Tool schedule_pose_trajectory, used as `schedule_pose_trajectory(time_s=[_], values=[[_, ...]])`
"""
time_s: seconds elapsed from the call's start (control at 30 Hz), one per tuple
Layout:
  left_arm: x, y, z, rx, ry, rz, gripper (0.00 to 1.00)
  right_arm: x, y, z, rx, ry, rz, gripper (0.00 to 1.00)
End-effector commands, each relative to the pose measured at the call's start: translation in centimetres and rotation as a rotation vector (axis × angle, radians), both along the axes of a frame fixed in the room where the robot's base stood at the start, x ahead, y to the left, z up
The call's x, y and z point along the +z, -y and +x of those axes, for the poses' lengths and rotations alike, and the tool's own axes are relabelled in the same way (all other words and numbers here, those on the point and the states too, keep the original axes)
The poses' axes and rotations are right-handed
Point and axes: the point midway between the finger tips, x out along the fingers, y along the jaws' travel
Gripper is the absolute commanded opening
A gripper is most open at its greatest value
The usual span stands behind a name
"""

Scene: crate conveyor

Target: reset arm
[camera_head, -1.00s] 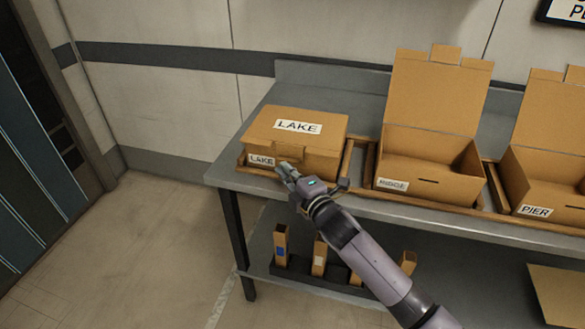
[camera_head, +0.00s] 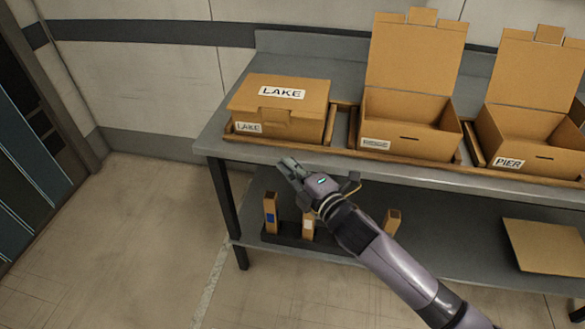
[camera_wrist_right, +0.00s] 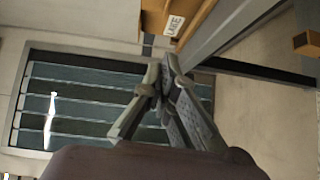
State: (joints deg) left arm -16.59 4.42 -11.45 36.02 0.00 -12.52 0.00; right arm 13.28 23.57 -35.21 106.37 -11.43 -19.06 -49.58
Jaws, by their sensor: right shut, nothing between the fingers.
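My right gripper (camera_head: 288,168) is shut and empty in the head view, in front of the table's front edge and below the LAKE box. It also shows in the right wrist view (camera_wrist_right: 163,72), with its fingers together. The LAKE box (camera_head: 300,107) is a brown carton with its lid closed, at the left end of the table. Its corner also shows in the right wrist view (camera_wrist_right: 154,20). The gripper is apart from the box. My left gripper is not in view.
The RIDGE box (camera_head: 415,55) and the PIER box (camera_head: 535,70) stand open to the right on the grey table (camera_head: 205,140). The lower shelf holds a dark rack (camera_head: 285,237) with upright brown pieces and a flat brown sheet (camera_head: 545,250). The floor at left is clear.

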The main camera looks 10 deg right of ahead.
Motion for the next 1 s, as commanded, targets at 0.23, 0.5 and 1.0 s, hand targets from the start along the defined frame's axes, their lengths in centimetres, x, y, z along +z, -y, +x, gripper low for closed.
schedule_pose_trajectory(time_s=[0.23, 0.5, 1.0], values=[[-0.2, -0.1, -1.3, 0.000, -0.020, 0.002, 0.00, 0.0, 0.5, -0.9, -0.001, 0.000, 0.000, 0.00], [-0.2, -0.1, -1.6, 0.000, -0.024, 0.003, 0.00, 0.1, 0.5, -0.9, -0.001, 0.000, 0.000, 0.00], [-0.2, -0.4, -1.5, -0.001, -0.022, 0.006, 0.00, -15.6, 5.9, -0.6, -0.189, -0.363, 0.160, 0.00]])
